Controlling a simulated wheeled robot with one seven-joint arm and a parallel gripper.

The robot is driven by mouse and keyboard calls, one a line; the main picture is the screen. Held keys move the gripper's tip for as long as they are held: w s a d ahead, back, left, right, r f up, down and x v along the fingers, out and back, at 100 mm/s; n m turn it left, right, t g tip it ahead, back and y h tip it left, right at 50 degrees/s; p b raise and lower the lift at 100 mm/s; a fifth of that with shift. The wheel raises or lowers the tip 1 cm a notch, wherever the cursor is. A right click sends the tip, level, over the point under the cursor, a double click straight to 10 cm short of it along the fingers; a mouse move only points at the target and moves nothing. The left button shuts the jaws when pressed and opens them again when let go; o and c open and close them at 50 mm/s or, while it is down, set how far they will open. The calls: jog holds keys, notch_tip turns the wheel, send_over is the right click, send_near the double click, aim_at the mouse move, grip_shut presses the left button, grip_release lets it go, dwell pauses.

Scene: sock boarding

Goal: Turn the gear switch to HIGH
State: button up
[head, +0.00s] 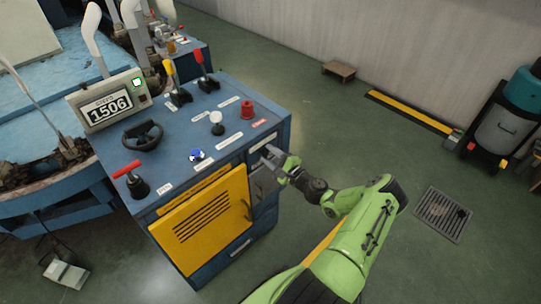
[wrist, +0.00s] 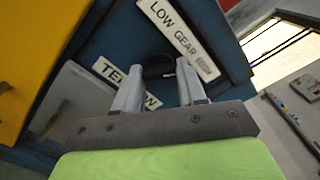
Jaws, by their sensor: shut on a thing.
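My gripper (head: 270,156) is at the upper right of the blue cabinet's front face in the head view, where its fingers hide the gear switch. In the wrist view, the two grey fingers of my gripper (wrist: 158,82) stand on either side of the round black gear switch (wrist: 159,67) and are shut on it. A small pale mark shows on the switch, but I cannot tell its setting. A white label (wrist: 178,38) reading "LOW GEAR" sits beside the switch; its far end is unclear. No "HIGH" wording is readable.
A second white label (wrist: 105,70), starting "TEN", is partly behind the left finger. Green floor to the right is open, with a drain grate (head: 442,213).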

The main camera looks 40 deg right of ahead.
jog(key=shift+m, duration=1.2)
jog(key=shift+f, duration=0.1)
jog(key=o, duration=1.1)
jog(key=shift+c, duration=0.2)
jog(key=s+p, duration=0.3)
jog(key=s, duration=1.3)
jog(key=shift+d, duration=0.2)
jog(key=shift+w, duration=0.1)
